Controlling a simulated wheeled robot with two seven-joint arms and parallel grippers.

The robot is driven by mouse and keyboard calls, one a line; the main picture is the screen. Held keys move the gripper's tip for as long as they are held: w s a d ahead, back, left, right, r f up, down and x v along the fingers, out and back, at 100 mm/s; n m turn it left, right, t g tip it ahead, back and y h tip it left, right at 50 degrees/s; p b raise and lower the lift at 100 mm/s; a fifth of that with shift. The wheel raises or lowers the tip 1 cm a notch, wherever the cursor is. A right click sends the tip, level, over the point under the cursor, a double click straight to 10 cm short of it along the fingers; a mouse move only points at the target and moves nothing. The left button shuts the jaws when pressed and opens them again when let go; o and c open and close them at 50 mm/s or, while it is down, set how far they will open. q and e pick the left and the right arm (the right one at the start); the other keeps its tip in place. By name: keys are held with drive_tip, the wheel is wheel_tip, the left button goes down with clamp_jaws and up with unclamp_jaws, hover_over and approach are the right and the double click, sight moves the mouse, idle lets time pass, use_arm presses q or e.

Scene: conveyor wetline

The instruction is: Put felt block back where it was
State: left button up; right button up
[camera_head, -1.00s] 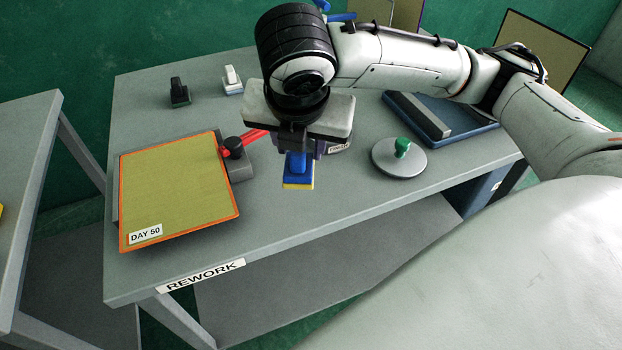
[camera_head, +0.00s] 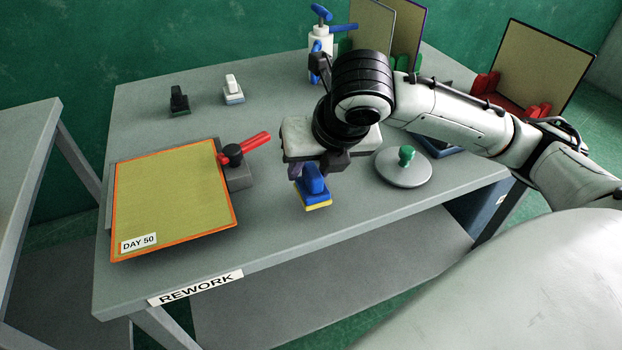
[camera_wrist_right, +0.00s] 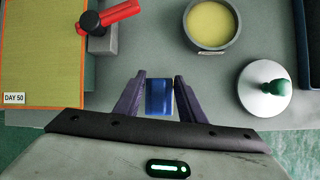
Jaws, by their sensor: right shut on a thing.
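The felt block (camera_head: 314,186), blue with a handle on top and a yellow underside, is held in my right gripper (camera_head: 318,170). The gripper is shut on its handle, and the block hangs above the front part of the rework table (camera_head: 270,245), apart from the top as far as I can tell. In the right wrist view the block (camera_wrist_right: 159,98) shows as a blue shape between the two dark fingers of the gripper (camera_wrist_right: 158,97). My left gripper is not in view.
A DAY 50 screen (camera_head: 175,195) lies left beside a red-handled clamp (camera_head: 245,148). A round pot with yellow contents (camera_wrist_right: 211,24) and a green-knobbed disc (camera_head: 404,168) are nearby. Black (camera_head: 179,102) and white (camera_head: 232,90) handled blocks stand behind. The front middle is bare.

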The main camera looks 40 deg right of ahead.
wheel_tip(320, 180, down, 3)
drive_tip(key=shift+r, duration=0.2)
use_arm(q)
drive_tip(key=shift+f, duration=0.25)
use_arm(e)
drive_tip(key=o, duration=1.4)
drive_tip(key=shift+r, duration=0.1)
use_arm(q)
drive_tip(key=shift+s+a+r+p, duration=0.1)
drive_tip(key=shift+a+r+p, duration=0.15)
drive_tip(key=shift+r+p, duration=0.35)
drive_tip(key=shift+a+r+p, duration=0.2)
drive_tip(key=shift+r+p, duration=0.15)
drive_tip(key=shift+p, duration=0.45)
use_arm(e)
drive_tip(key=shift+v, duration=6)
